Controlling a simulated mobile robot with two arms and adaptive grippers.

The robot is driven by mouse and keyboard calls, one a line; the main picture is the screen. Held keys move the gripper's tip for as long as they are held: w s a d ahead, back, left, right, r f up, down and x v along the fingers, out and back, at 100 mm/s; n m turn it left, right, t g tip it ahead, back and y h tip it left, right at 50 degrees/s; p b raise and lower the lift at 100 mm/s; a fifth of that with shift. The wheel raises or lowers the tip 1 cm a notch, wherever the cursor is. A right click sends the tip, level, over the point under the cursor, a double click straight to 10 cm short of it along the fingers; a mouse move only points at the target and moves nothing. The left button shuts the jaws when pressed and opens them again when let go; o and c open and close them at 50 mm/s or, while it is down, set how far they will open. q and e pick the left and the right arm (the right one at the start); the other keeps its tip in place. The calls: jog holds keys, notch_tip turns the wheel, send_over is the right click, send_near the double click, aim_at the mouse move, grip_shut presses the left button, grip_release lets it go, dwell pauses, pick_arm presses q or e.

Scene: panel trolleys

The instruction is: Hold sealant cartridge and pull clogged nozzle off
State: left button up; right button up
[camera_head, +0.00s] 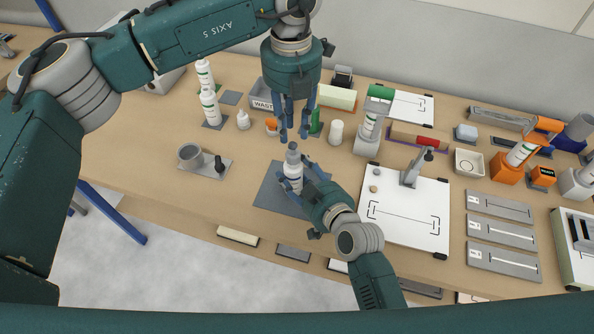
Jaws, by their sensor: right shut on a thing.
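The sealant cartridge (293,171), white with a dark printed label, stands upright over a grey mat (266,193). A grey nozzle (292,148) caps its top. My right gripper (297,179) comes from the lower right and is shut around the cartridge's body, with its fingers on either side. I cannot tell whether the cartridge's base touches the mat. My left gripper (294,135) points down just above the nozzle. Its blue fingers are apart with nothing seen between them, so it is open.
A grey waste bin (261,103) stands behind my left gripper. A white board (404,222) with a small stand lies to the right. Several grey fixtures (500,207) lie farther right.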

aim_at(291, 152)
pick_arm(q)
jog(key=shift+a+f, duration=0.1)
jog(key=shift+f, duration=3.65)
jog(key=shift+w+a, duration=0.1)
jog(key=shift+c, duration=0.4)
pick_arm(e)
jog(key=shift+d, duration=0.1)
pick_arm(q)
jog(key=shift+a, duration=0.1)
grip_shut()
jog(key=shift+r, duration=0.1)
jog(key=shift+w+r, duration=0.1)
jog(key=shift+r, duration=0.5)
pick_arm(e)
jog(key=shift+f, duration=0.1)
pick_arm(q)
jog(key=shift+r, duration=0.3)
jog(key=shift+d+r, duration=0.1)
jog(key=shift+d, duration=0.1)
jog(key=shift+d+r, duration=0.15)
